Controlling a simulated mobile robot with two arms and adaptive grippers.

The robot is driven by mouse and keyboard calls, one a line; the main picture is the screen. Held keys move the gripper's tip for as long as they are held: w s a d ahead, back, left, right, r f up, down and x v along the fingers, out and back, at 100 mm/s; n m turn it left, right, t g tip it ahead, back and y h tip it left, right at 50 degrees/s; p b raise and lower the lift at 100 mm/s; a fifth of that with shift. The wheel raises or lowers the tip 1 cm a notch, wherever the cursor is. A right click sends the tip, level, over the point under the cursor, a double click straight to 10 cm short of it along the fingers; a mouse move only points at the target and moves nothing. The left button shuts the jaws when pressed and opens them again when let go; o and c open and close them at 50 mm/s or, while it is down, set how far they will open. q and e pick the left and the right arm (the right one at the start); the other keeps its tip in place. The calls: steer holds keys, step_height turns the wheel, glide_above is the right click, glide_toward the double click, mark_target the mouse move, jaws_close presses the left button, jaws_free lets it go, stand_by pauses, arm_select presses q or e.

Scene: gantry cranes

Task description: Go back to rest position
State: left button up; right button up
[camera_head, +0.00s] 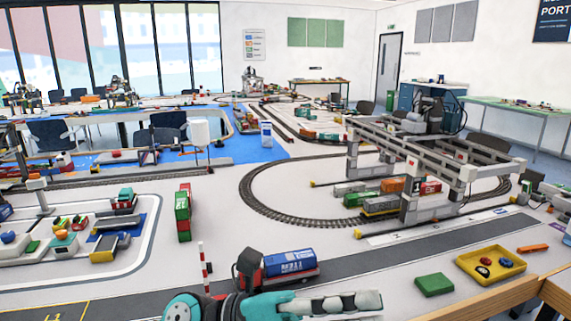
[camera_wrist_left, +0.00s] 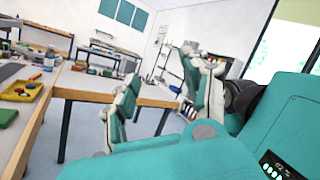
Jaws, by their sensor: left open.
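My left gripper (camera_head: 340,303) lies low in the head view, stretched across the bottom edge near the front of the layout table. In the left wrist view its two teal and grey fingers (camera_wrist_left: 162,68) stand well apart with nothing between them. The wrist view looks past the fingers at a table edge and the room. My right gripper is in neither view.
A red truck with a blue container (camera_head: 290,262) stands on the road just behind my left gripper. A green block (camera_head: 434,284) and a yellow tray (camera_head: 467,262) lie to the right. A grey gantry crane (camera_head: 411,192) spans the track. A striped pole (camera_head: 203,268) stands nearby.

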arm_select(q)
steer(key=w+a+f+n+t+y, duration=0.1)
steer(key=w+a+n+t+y, duration=0.35)
steer(key=n+t, duration=0.85)
steer(key=w+a+f+n+t+y, duration=0.1)
steer(key=w+a+n+t+y, duration=0.1)
steer(key=w+a+n+t, duration=0.85)
steer(key=s+a+f+n+g+y, duration=0.2)
steer(key=a+f+n+y, duration=0.4)
steer(key=f+n, duration=0.4)
steer(key=s+a+f+n+g+y, duration=0.1)
steer(key=a+f+n+g+y, duration=0.2)
steer(key=f+n+y, duration=0.65)
steer(key=s+a+f+n+g+h, duration=0.1)
steer(key=s+a+f+n+g, duration=0.1)
steer(key=s+f+g, duration=0.65)
steer(key=s+a+f+n+g, duration=0.1)
steer(key=s+a+f+g, duration=0.2)
steer(key=s+f, duration=0.95)
step_height(320, 180, down, 22)
steer(key=s+g+p, duration=0.1)
steer(key=s+p, duration=0.2)
steer(key=s+a+f+g+p, duration=0.1)
steer(key=s+a+f+p, duration=0.1)
steer(key=s+f, duration=1.1)
steer(key=s, duration=0.3)
steer(key=shift+a+f, duration=0.15)
steer(key=shift+a, duration=0.2)
